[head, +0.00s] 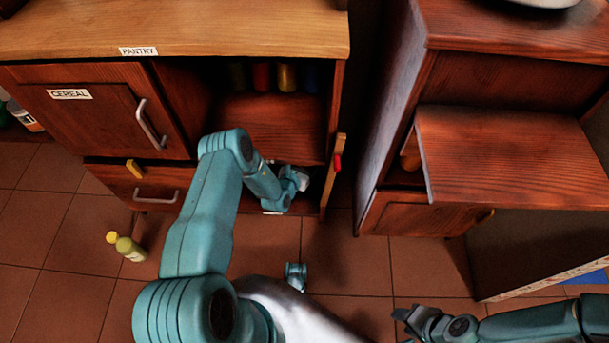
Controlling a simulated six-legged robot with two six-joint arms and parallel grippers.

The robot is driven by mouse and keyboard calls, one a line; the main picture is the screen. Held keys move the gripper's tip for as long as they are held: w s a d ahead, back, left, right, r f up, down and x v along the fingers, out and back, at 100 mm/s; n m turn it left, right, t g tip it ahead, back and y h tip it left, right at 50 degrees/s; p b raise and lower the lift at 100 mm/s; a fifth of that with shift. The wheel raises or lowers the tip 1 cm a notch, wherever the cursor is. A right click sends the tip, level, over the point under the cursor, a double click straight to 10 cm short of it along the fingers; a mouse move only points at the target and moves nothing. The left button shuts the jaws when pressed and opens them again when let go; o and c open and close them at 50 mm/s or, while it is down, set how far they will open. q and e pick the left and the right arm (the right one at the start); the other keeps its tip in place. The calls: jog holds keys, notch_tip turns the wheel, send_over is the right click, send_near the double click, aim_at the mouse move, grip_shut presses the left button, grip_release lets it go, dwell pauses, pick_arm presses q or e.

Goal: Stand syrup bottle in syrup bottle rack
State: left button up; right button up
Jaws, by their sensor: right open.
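A small yellow-green bottle (131,249) with a yellow cap is on the tiled floor at the left; I cannot tell whether it is the syrup bottle. Several dim coloured bottles (287,77) stand at the back of the open pantry shelf. No rack can be made out clearly. My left gripper (300,180) is at the low opening of the pantry cabinet, well right of the floor bottle; its jaws are too small to read. My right gripper (405,322) is open and seems empty above the floor at the lower right.
The pantry cabinet (200,32) has a closed cereal door (80,108) and a drawer (120,180) with a yellow piece on its edge. A right cabinet (510,155) has a protruding board. Floor between the cabinets is mostly clear. More bottles (22,116) show at far left.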

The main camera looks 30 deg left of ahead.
pick_arm(q)
jog(key=f+b, duration=0.1)
jog(key=f, duration=0.1)
jog(key=f+b, duration=0.1)
jog(key=f, duration=0.1)
jog(key=f+b, duration=0.1)
jog(key=f, duration=0.1)
jog(key=shift+w+a+b, duration=0.15)
jog(key=shift+w+b, duration=0.1)
jog(key=shift+b, duration=0.05)
jog(key=shift+r, duration=0.25)
jog(key=shift+f, duration=0.2)
jog(key=o, duration=1.3)
jog(key=shift+c, duration=0.2)
pick_arm(e)
jog(key=shift+t, duration=0.3)
jog(key=f, duration=0.1)
jog(key=w+f, duration=0.1)
jog(key=f, duration=0.1)
jog(key=shift+w+d+f, duration=0.25)
jog(key=shift+d+f, duration=0.1)
jog(key=shift+f, duration=0.05)
